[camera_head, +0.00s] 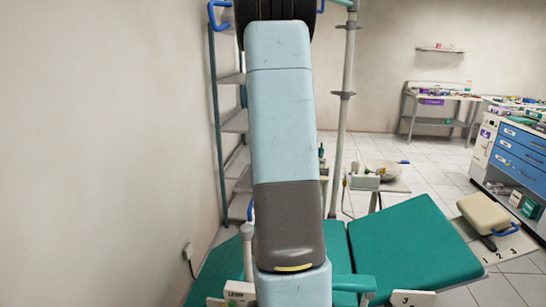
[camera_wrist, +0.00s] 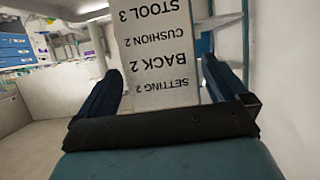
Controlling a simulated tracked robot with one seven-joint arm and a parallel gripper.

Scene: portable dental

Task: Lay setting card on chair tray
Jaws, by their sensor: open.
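The setting card (camera_wrist: 155,58) is a pale card printed "SETTING 2, BACK 2, CUSHION 2, STOOL 3", upside down in the wrist view. It appears between the two dark blue fingers of my gripper (camera_wrist: 162,88). The fingers are open, with a gap on each side of the card; how far beyond them it lies is unclear. In the head view my arm hides the middle, and I cannot make out the gripper or the card there. A pale tray-like surface (camera_head: 396,187) with a bowl stands behind the green chair (camera_head: 415,245); I cannot tell whether it is the chair tray.
A shelf rack (camera_head: 234,122) stands by the left wall, with a pole (camera_head: 346,110) right of my arm. A cream cushion (camera_head: 484,213) with a blue handle lies at right, near a blue drawer cabinet (camera_head: 522,150). A bench (camera_head: 440,97) stands at the back; tiled floor lies open before it.

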